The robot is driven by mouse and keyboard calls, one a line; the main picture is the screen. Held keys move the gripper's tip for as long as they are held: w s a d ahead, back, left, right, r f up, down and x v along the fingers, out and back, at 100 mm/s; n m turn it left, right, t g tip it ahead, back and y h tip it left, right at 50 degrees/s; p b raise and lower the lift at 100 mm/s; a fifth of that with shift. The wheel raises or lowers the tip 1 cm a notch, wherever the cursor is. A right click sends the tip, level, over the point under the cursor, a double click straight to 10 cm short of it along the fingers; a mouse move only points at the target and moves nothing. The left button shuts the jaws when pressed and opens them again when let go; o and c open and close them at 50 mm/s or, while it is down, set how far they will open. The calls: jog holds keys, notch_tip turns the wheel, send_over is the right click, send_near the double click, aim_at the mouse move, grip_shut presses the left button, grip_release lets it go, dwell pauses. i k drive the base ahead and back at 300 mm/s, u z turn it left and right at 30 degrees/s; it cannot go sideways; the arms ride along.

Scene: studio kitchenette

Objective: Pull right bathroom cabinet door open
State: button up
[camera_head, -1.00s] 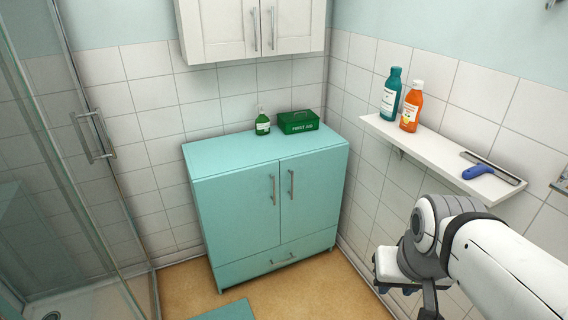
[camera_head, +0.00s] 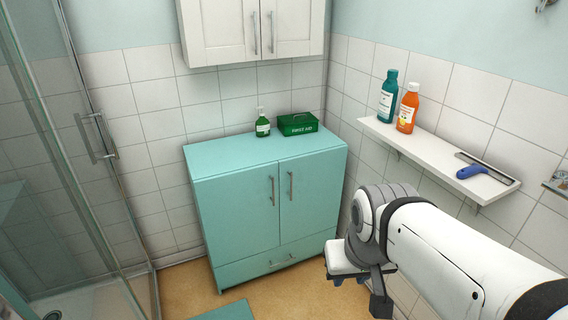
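The teal bathroom cabinet (camera_head: 240,240) stands against the tiled back wall in the head view. Its right door (camera_head: 313,195) looks shut, with a vertical metal handle (camera_head: 290,189) near its left edge. The left door's handle (camera_head: 272,191) is beside it. A drawer with a horizontal handle (camera_head: 283,260) lies below both doors. My arm reaches in from the right, and its wrist end is to the right of the cabinet and apart from the handle. My gripper (camera_head: 362,283) shows only in part below the wrist; its fingers are mostly hidden, so I cannot tell its opening.
A white wall cabinet (camera_head: 225,32) hangs above. A green bottle (camera_head: 263,124) and first aid box (camera_head: 297,124) stand on the teal top. A white shelf (camera_head: 412,153) with two bottles and a blue-handled tool (camera_head: 470,172) is at right. A glass shower door (camera_head: 100,200) is at left.

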aim_at(311, 183)
jog(key=z, duration=0.05)
jog(key=i, duration=1.65)
jog(key=u, duration=0.1)
